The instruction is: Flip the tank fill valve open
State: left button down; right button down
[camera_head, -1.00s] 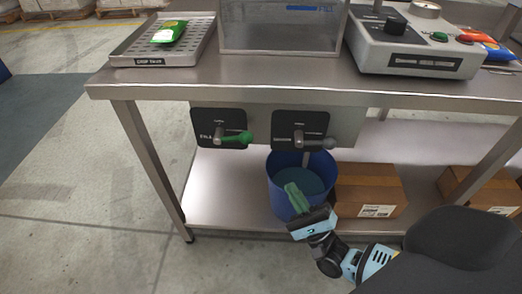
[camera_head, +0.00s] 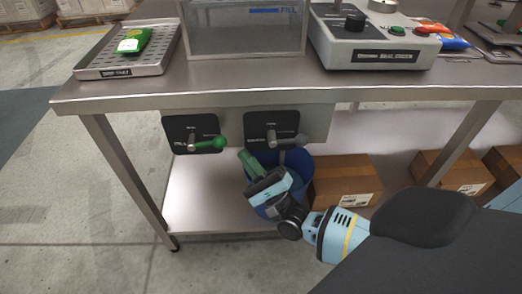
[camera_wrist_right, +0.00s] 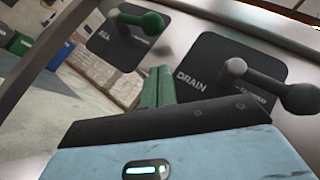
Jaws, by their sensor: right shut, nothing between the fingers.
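The fill valve is a green lever (camera_head: 211,143) on a black plate under the table's front edge. Its handle points right, roughly horizontal; it also shows at the top of the right wrist view (camera_wrist_right: 143,20). To its right is the drain valve with a grey lever (camera_head: 289,141), large in the wrist view (camera_wrist_right: 270,84). The clear tank (camera_head: 245,30) with a FILL mark stands on the table above. My right gripper (camera_head: 249,160) is shut and empty, its green fingers below and between the two levers, apart from the green one. My left gripper is not in view.
A blue bucket (camera_head: 304,170) stands on the lower shelf behind my right gripper. Cardboard boxes (camera_head: 341,187) sit to its right. On the table are a drip tray (camera_head: 90,66) with a green packet (camera_head: 134,40) and a grey control box (camera_head: 372,53).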

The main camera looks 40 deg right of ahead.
jog(key=shift+w+a+r+p, duration=0.25)
jog(key=shift+a+r, duration=0.45)
jog(key=shift+r, duration=0.05)
jog(key=shift+w+a+r+p, duration=0.2)
jog(key=shift+w+a+r, duration=0.05)
jog(key=shift+a+r, duration=0.45)
jog(key=shift+r, duration=0.1)
